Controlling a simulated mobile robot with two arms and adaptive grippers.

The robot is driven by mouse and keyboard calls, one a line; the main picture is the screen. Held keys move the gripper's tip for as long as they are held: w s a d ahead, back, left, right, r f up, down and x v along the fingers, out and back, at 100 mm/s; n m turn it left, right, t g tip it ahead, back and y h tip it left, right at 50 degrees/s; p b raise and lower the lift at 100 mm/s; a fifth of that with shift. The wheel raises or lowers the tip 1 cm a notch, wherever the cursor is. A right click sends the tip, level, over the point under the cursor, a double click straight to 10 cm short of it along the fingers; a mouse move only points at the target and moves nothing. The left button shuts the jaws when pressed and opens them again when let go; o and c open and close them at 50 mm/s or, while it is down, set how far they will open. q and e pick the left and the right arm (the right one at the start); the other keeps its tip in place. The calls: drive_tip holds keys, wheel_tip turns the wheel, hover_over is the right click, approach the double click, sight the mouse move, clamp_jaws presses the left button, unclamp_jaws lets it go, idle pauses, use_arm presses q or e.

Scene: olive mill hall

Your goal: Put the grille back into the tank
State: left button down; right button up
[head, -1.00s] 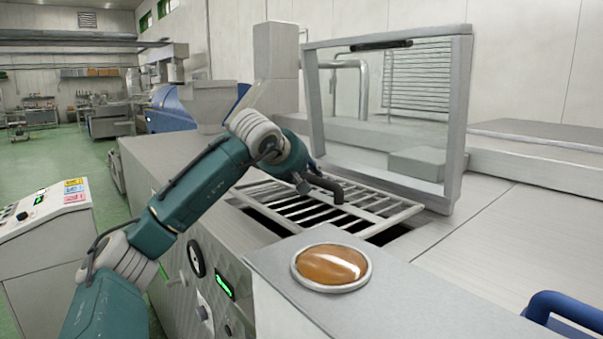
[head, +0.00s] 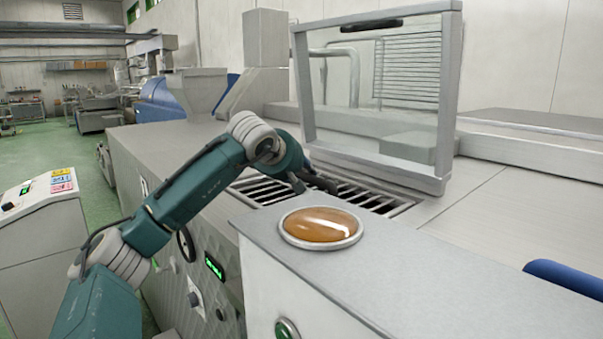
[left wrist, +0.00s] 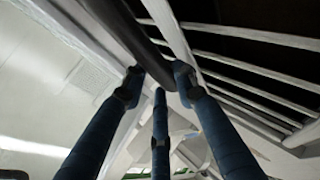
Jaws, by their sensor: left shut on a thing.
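The grille (head: 358,193) is a pale metal frame with several parallel bars. In the head view it lies in the tank opening (head: 398,209) in the machine's top, looking about level with the rim; whether it rests fully on its seat I cannot tell. My left gripper (head: 322,184) is over its middle, partly hidden behind my own wrist. In the left wrist view my gripper's fingers (left wrist: 157,82) are closed around a dark bar (left wrist: 152,52), with the grille's pale bars (left wrist: 262,73) beside it over a dark hollow. My right gripper is not in view.
The framed clear lid (head: 450,110) stands open behind the opening. A raised metal housing with an amber round dome (head: 320,226) is in front. A hopper (head: 196,90) stands behind left; bare metal top (head: 500,210) lies to the right.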

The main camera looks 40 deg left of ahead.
use_arm(q)
drive_tip(key=shift+r, duration=0.3)
drive_tip(key=c, duration=1.3)
unclamp_jaws()
drive_tip(key=shift+s+d, duration=0.1)
drive_tip(key=shift+s, duration=0.05)
drive_tip(key=shift+f, duration=0.3)
drive_tip(key=shift+v, duration=4.15)
drive_tip(key=shift+r, duration=0.25)
drive_tip(key=s+r+p, duration=0.1)
drive_tip(key=r+p, duration=0.2)
drive_tip(key=s+r+p, duration=0.1)
drive_tip(key=r+p, duration=0.2)
drive_tip(key=r, duration=0.1)
drive_tip(key=s+r+p, duration=0.1)
drive_tip(key=r+p, duration=0.2)
drive_tip(key=r, duration=0.1)
drive_tip(key=shift+p, duration=0.3)
